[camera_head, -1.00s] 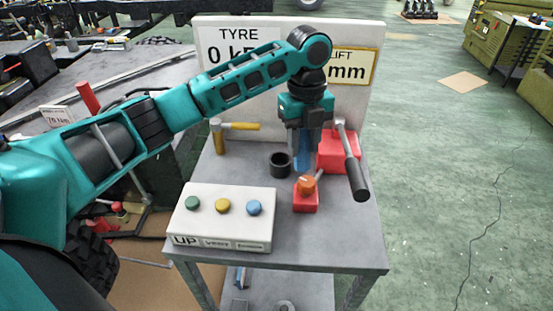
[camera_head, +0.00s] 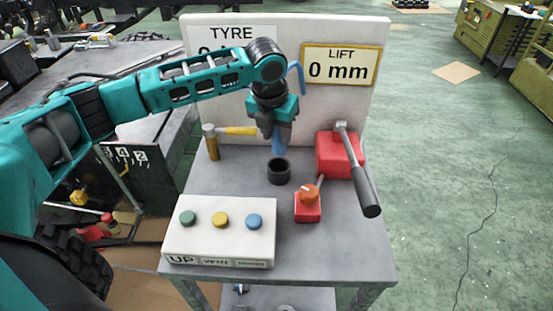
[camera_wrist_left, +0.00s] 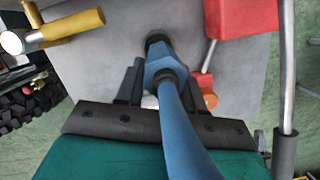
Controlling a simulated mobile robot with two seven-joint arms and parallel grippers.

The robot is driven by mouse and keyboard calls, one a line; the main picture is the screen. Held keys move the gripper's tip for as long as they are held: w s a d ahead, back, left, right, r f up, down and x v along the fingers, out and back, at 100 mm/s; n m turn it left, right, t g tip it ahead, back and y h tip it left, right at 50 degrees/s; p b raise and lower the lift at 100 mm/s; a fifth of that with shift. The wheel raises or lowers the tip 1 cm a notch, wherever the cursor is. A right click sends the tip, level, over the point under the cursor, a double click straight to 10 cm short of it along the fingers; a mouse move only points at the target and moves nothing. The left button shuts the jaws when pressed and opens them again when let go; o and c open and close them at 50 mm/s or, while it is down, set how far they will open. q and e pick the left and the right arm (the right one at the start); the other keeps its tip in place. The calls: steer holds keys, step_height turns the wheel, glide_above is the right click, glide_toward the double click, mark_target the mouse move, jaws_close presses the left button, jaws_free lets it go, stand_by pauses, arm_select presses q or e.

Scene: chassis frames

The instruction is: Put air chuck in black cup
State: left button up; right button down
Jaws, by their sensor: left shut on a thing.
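The black cup (camera_head: 279,171) stands upright on the grey table, left of the red block with the orange knob. My left gripper (camera_head: 278,140) is shut on the blue air chuck (camera_head: 278,146) and holds it above the cup, with its lower end close to the cup's mouth. In the left wrist view the air chuck (camera_wrist_left: 170,82) sits between the fingers of my left gripper (camera_wrist_left: 157,78) and points down at the dark cup (camera_wrist_left: 157,42), which it partly covers. I cannot tell whether its tip is inside the rim. My right gripper is not in view.
A red box with a black-handled lever (camera_head: 360,175) and an orange knob (camera_head: 309,194) are on the right. A white button panel (camera_head: 220,240) lies in front. A signboard (camera_head: 285,90) stands behind.

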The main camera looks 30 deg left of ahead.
arm_select(q)
steer(key=x, duration=0.2)
steer(key=s+x, duration=0.1)
steer(key=x, duration=0.2)
steer(key=s+x, duration=0.1)
steer(key=x, duration=0.2)
steer(key=shift+w+f, duration=0.15)
steer(key=shift+f, duration=0.25)
steer(key=o, duration=1.2)
steer(key=v, duration=1.2)
